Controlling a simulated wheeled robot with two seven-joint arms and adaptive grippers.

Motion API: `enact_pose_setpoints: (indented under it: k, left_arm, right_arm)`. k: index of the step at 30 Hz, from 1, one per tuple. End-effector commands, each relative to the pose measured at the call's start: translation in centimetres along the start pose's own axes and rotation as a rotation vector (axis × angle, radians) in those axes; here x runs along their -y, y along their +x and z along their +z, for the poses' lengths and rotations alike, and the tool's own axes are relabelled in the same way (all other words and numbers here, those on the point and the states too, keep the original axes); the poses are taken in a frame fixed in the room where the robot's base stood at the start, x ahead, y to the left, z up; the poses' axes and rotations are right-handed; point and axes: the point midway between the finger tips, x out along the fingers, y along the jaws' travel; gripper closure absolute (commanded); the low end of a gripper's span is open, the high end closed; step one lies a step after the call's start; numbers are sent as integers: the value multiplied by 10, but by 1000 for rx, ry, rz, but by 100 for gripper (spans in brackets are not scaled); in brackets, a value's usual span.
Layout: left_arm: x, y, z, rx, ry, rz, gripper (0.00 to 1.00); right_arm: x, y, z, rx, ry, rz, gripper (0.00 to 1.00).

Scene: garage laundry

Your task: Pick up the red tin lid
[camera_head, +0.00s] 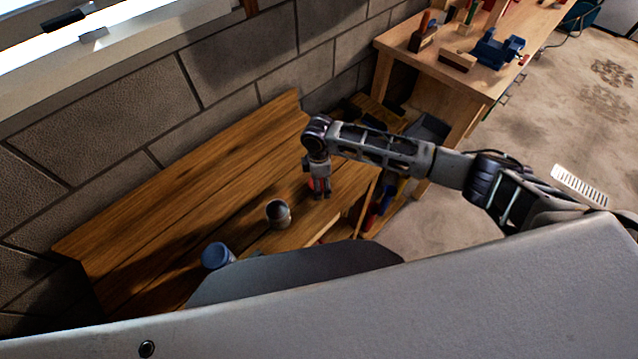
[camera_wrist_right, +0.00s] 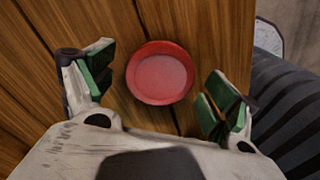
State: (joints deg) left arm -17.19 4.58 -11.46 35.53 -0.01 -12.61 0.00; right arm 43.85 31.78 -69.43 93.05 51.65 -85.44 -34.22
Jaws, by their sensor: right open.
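The red tin lid (camera_wrist_right: 160,73) is round and shallow and lies on the wooden bench top. In the right wrist view it sits between and slightly beyond the open fingers of my right gripper (camera_wrist_right: 157,92), with a gap on each side. In the head view my right gripper (camera_head: 320,192) points down over the bench, and only a bit of the red lid (camera_head: 313,184) shows beside it. The right gripper is empty. My left gripper is not in view.
A metal tin (camera_head: 278,214) and a blue container (camera_head: 217,256) stand on the wooden bench (camera_head: 170,235) left of the gripper. A block wall (camera_head: 130,120) rises behind. A workbench with a blue vise (camera_head: 497,50) stands at the upper right. The bench's left part is clear.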

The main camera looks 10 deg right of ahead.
Motion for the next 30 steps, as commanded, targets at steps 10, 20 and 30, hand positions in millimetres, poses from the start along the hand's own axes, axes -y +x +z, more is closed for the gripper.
enact_pose_setpoints:
  k: [10, 20, 30]
  left_arm:
    - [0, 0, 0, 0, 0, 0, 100]
    - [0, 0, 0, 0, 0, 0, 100]
    - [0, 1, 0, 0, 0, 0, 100]
  right_arm:
    - [0, 0, 0, 0, 0, 0, 49]
    - [0, 0, 0, 0, 0, 0, 49]
    - [-1, -21, 0, -1, 0, 2, 49]
